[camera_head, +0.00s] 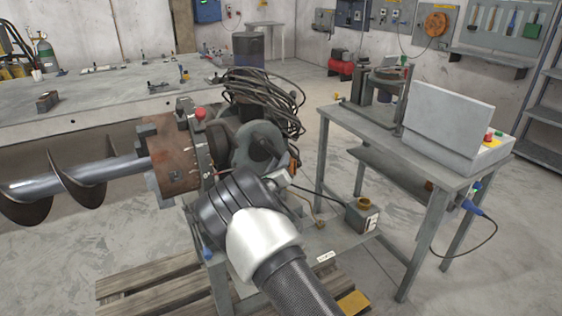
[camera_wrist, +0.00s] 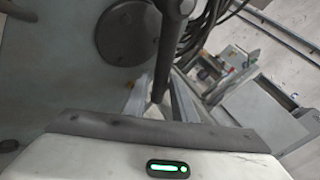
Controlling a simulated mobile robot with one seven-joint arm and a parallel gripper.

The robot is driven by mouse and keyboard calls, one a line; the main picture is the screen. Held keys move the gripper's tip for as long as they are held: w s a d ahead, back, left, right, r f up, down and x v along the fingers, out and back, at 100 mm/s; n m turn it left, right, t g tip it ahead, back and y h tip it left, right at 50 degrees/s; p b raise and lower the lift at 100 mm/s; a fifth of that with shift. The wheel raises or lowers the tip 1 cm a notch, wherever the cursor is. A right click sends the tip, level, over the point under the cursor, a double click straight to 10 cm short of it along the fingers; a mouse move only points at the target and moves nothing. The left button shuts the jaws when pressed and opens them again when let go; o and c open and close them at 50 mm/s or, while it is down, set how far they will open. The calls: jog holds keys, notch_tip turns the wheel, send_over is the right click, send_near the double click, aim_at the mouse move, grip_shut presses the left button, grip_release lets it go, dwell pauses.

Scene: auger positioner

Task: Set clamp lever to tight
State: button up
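In the wrist view a dark rod, which looks like the clamp lever (camera_wrist: 172,45), comes down from the top. Its lower end lies between the two pale fingers of my gripper (camera_wrist: 160,90). The fingers stand close on either side of it, and I cannot tell whether they touch it. In the head view my wrist hides my fingers and the rod. The positioner there has a rusty block (camera_head: 175,157), a rounded grey housing (camera_head: 258,146) and a red knob (camera_head: 200,114). The lever's tight and loose marks cannot be made out.
Coiled black cables (camera_head: 262,98) hang above the housing. The auger (camera_head: 75,185) extends left. A small grey box (camera_head: 362,215) stands on the stand's right side. A metal table (camera_head: 455,178) with a control box (camera_head: 450,118) is on the right. A wooden pallet (camera_head: 150,285) lies below.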

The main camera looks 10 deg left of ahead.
jog(key=shift+w+d, duration=0.1)
jog(key=shift+w, duration=0.7)
grip_shut()
jog(key=shift+s, duration=0.1)
jog(key=shift+s+a+f+m+g+y, duration=0.4)
jog(key=shift+s+a+m+g, duration=0.25)
jog(key=shift+a+m+g, duration=0.3)
jog(key=shift+s+a+f+m+g+y, duration=0.35)
jog(key=shift+s+a+f+m+g, duration=0.25)
jog(key=shift+a, duration=0.45)
jog(key=shift+s+a+f+m+g+y, duration=0.35)
jog(key=shift+s+a+m+g, duration=0.35)
jog(key=shift+a+m+g, duration=0.3)
jog(key=shift+a, duration=0.1)
